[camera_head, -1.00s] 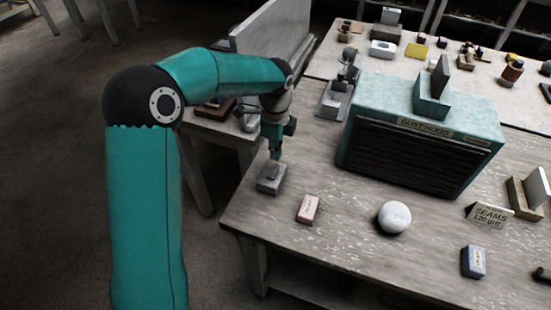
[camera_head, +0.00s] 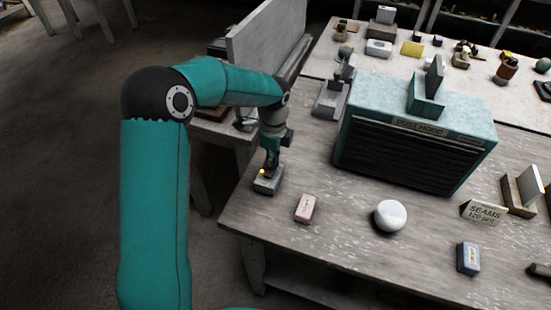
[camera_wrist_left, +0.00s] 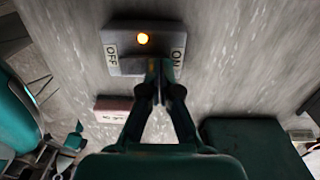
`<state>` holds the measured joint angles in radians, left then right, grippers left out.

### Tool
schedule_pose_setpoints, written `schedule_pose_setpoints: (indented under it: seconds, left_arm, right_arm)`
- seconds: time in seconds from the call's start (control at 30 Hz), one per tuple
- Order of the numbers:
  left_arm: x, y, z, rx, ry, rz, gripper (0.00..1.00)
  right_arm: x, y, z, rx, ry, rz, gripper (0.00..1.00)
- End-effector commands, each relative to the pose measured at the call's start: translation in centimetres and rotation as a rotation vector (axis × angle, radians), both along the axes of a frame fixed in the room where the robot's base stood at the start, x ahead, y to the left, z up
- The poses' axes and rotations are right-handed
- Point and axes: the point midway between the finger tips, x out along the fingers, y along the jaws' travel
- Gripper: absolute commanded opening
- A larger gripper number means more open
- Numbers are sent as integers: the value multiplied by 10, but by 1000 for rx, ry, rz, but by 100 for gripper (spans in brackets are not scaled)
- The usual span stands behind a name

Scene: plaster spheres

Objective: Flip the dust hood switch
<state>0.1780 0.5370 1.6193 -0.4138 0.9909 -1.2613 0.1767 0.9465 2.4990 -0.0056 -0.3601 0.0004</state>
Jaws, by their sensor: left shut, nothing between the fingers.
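The dust hood switch (camera_head: 268,188) is a small grey box near the table's left edge. Its lamp glows yellow. In the left wrist view the switch box (camera_wrist_left: 127,66) shows OFF at its left, ON at its right and the lit lamp between. My left gripper (camera_head: 269,169) is shut and empty, with its fingertips right at the box. In the wrist view the gripper (camera_wrist_left: 160,66) points at the ON side; the fingers hide the rocker, and contact is unclear. The teal dust hood (camera_head: 413,140) stands behind to the right. My right gripper is not in view.
A pink block (camera_head: 306,208) lies just right of the switch. A white plaster sphere (camera_head: 390,216), a SEAMS sign (camera_head: 483,212) and a blue block (camera_head: 468,258) are farther right. A grey stand (camera_head: 332,98) is behind the switch. Bare tabletop lies between these.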

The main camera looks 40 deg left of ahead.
Motion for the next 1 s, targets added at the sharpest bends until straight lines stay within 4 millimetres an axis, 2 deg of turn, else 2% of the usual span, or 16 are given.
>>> schedule_pose_setpoints:
  seconds: [0.53, 1.0]
  left_arm:
    - [-14, -2, 7, 1, -2, 4, 0]
    - [-14, -2, 12, 1, -2, 5, 0]
  right_arm:
    - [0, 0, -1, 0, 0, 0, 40]
    - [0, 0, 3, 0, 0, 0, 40]
